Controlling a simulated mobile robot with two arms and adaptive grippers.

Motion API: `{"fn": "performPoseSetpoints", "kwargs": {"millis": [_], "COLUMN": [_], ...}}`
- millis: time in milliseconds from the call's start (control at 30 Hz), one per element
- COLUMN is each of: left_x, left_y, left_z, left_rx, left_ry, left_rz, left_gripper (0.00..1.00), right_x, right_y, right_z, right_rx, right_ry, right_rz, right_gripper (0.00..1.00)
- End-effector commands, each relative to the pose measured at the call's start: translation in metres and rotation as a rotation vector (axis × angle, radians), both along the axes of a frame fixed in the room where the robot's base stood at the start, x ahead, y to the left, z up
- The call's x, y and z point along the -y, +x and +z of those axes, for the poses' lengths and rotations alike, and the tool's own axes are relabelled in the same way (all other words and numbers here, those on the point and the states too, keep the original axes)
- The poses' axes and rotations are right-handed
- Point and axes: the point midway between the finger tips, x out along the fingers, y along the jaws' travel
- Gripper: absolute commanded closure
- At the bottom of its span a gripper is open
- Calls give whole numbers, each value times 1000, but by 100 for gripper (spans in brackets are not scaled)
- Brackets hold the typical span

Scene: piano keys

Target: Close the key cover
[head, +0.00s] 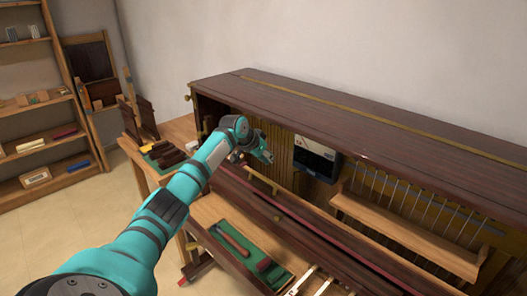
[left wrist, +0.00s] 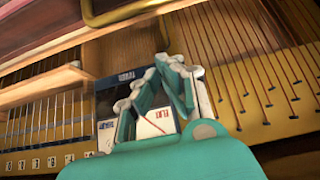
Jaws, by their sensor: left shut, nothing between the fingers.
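The upright piano (head: 330,110) has a dark brown top, and its front is open onto wooden rails and strings. A long dark red board (head: 290,215) runs along its front; I cannot tell for sure that this is the key cover. My left gripper (head: 262,152) reaches in from the left, above the board and in front of the open interior. My right gripper is not in view.
A black and white box (head: 317,155) sits inside the piano. A light wooden rail (head: 410,232) lies to the right. A green tray (head: 248,258) with tools lies in front of the piano. A side table (head: 165,155) and shelves (head: 35,110) stand at left.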

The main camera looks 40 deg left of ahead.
Motion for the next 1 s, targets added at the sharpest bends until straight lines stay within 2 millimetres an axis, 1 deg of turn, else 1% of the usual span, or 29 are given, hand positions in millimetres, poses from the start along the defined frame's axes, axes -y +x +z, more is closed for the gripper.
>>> {"fn": "performPoseSetpoints", "kwargs": {"millis": [33,133,333,400,533,700,867,1000], "left_x": [1,1,3,0,0,-1,-1,-1], "left_y": [6,15,28,18,6,-6,-11,-11], "left_z": [-4,-15,-31,-32,-36,-42,-45,-46], "left_rx": [0,2,1,-2,-2,-1,1,2], "left_ry": [-4,-2,-1,4,4,2,1,1], "left_rz": [2,1,1,1,0,1,1,2], "left_gripper": [100,100,100,100,100,100,100,100], "right_x": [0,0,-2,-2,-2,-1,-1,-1], "right_y": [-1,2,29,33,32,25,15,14], "right_z": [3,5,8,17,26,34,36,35], "right_rx": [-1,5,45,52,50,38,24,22], "right_ry": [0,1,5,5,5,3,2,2], "right_rz": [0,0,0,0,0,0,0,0], "right_gripper": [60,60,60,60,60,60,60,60]}}
